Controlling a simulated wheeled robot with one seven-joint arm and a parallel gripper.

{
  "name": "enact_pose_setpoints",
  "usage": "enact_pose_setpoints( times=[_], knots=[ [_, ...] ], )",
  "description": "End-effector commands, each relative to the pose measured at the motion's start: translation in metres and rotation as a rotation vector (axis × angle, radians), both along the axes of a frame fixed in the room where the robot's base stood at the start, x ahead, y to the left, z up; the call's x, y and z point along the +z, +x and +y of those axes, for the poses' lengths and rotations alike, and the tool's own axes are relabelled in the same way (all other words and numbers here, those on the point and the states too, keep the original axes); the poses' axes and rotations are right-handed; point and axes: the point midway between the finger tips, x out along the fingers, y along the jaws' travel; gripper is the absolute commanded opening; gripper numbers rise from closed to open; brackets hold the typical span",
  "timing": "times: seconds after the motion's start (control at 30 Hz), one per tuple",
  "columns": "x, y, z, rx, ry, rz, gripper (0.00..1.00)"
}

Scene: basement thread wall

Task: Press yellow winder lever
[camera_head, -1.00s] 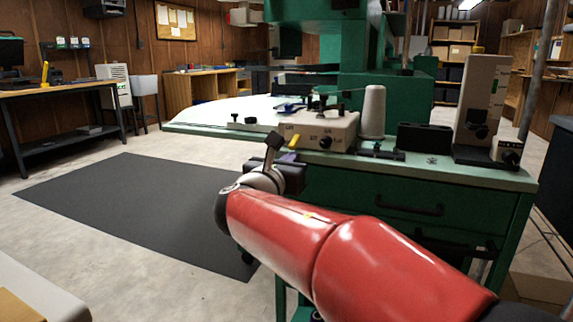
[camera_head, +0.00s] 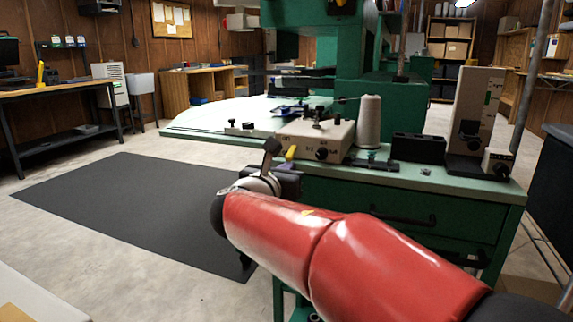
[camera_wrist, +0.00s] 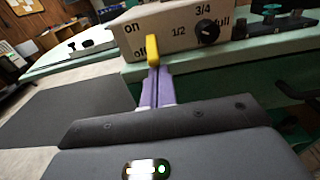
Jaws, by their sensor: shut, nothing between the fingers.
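The yellow winder lever (camera_head: 291,152) sits on the front of the beige winder box (camera_head: 325,135) on the green machine table. In the wrist view the lever (camera_wrist: 152,50) stands beside the "on" and "off" marks and partly covers "off". My gripper (camera_wrist: 155,72) is shut and empty, its purple fingers pointing at the lever. The fingertips are right at the lever's lower end; I cannot tell whether they touch it.
A black dial (camera_wrist: 208,32) is on the box, right of the lever. A white thread cone (camera_head: 368,122) stands right of the box, with a black tray (camera_head: 421,147) farther right. The green table edge (camera_head: 440,178) runs below. A dark mat (camera_head: 120,205) covers the floor at left.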

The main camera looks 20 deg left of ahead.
Motion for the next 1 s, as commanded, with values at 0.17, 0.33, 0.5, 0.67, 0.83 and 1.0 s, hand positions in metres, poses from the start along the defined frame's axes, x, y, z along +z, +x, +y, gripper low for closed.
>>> enact_pose_setpoints(
  times=[0.17, 0.33, 0.5, 0.67, 0.83, 1.0],
  knots=[
    [0.005, 0.000, 0.000, -0.001, 0.003, 0.029, 0.00],
    [0.011, -0.002, 0.000, -0.002, 0.005, 0.071, 0.00],
    [0.018, -0.003, 0.000, -0.001, 0.012, 0.147, 0.00],
    [0.023, -0.006, 0.000, 0.000, 0.012, 0.177, 0.00],
    [0.025, -0.007, 0.000, -0.001, 0.014, 0.175, 0.00],
    [0.024, -0.008, 0.000, -0.001, 0.014, 0.174, 0.00]
  ],
)
